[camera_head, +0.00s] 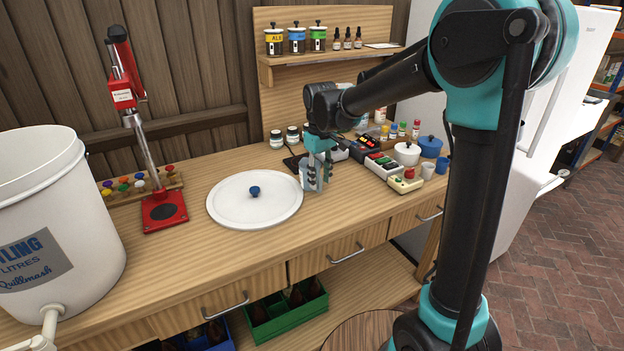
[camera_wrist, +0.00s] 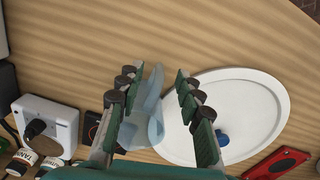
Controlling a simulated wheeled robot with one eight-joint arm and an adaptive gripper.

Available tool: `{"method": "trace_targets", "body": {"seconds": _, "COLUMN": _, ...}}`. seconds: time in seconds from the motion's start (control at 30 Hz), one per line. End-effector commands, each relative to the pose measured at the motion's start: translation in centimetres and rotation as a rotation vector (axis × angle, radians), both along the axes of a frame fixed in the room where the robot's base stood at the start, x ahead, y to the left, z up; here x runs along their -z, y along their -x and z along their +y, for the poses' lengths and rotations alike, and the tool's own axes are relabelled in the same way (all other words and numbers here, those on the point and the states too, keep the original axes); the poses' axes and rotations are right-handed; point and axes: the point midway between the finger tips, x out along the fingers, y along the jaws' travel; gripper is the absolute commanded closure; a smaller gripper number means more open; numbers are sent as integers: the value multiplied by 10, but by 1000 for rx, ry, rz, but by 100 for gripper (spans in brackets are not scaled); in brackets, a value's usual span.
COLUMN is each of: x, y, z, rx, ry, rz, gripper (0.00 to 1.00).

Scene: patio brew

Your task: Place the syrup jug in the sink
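A pale blue, see-through jug (camera_wrist: 150,125), which looks like the syrup jug, shows between and beyond my fingers in the wrist view. In the head view, a pale part of it (camera_head: 304,175) shows beside my gripper (camera_head: 318,178), low over the wooden worktop. In the wrist view my gripper (camera_wrist: 158,85) has its fingers spread apart. The jug is nearer the left finger, with a gap to the right finger. I cannot tell whether either finger touches it. No sink can be made out in either view.
A round white lid (camera_head: 232,210) with a blue knob lies just left of my gripper. A red bottle capper (camera_head: 165,212) and white bucket (camera_head: 50,215) stand farther left. A dark device (camera_head: 370,148), white pot (camera_head: 407,153) and blue pot (camera_head: 430,147) crowd the right.

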Motion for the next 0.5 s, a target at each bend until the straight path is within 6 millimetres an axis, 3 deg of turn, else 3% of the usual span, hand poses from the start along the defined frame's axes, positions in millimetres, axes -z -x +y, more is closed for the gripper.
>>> {"method": "trace_targets", "body": {"seconds": 0.2, "x": 30, "y": -2, "z": -1, "rx": 0, "ry": 0, "rz": 0, "gripper": 64}}
{"method": "trace_targets", "body": {"seconds": 0.5, "x": 35, "y": -2, "z": -2, "rx": 0, "ry": 0, "rz": 0, "gripper": 64}}
